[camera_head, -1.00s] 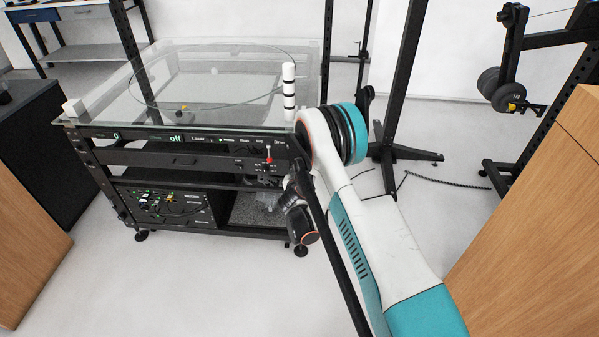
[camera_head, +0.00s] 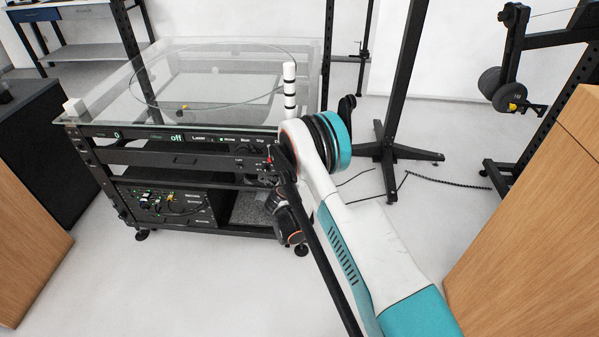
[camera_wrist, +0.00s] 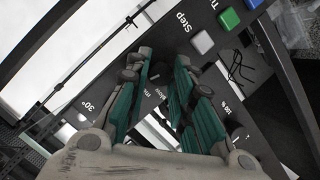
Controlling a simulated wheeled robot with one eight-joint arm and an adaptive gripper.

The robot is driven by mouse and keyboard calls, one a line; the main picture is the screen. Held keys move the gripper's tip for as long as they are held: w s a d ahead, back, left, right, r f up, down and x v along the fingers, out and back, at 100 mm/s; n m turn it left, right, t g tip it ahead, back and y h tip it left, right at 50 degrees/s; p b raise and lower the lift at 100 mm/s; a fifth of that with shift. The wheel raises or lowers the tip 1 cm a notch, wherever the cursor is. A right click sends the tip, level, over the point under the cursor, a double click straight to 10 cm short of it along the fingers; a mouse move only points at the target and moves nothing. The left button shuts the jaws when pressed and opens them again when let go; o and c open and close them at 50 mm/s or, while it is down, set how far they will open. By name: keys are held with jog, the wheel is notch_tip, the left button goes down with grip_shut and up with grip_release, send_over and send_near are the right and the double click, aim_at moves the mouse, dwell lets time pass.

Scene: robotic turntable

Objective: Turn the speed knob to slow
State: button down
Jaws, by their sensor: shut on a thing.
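The turntable rig has a clear glass top (camera_head: 225,75) and a dark front control panel (camera_head: 150,133) that reads "0" and "off". In the wrist view my gripper (camera_wrist: 164,62) points at the dark panel with its two teal-padded fingers on either side of a narrow gap. It is shut on a small dark knob, mostly hidden between the fingers, which I take for the speed knob. White lettering that seems to read "Slow" shows in the gap. In the head view my arm hides the fingertips and knob at the panel's right end.
In the wrist view a grey "Step" button (camera_wrist: 202,42), a green button (camera_wrist: 229,18) and a blue button sit close to the fingers. A small red switch (camera_head: 268,160) is left of my arm. A black stand (camera_head: 390,150) is behind it. Wooden cabinets flank both sides.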

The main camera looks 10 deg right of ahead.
jog(key=shift+w+a+f+n+t+h, duration=0.15)
jog(key=shift+n+h, duration=0.65)
jog(key=shift+n, duration=0.6)
jog(key=shift+s+a+f+n+t+h, duration=0.15)
jog(key=shift+n+h, duration=0.65)
jog(key=shift+n, duration=0.6)
jog(key=shift+w, duration=0.1)
jog(key=c, duration=1.4)
grip_release()
jog(key=v, duration=0.7)
jog(key=shift+s+a, duration=0.15)
jog(key=shift+s, duration=0.05)
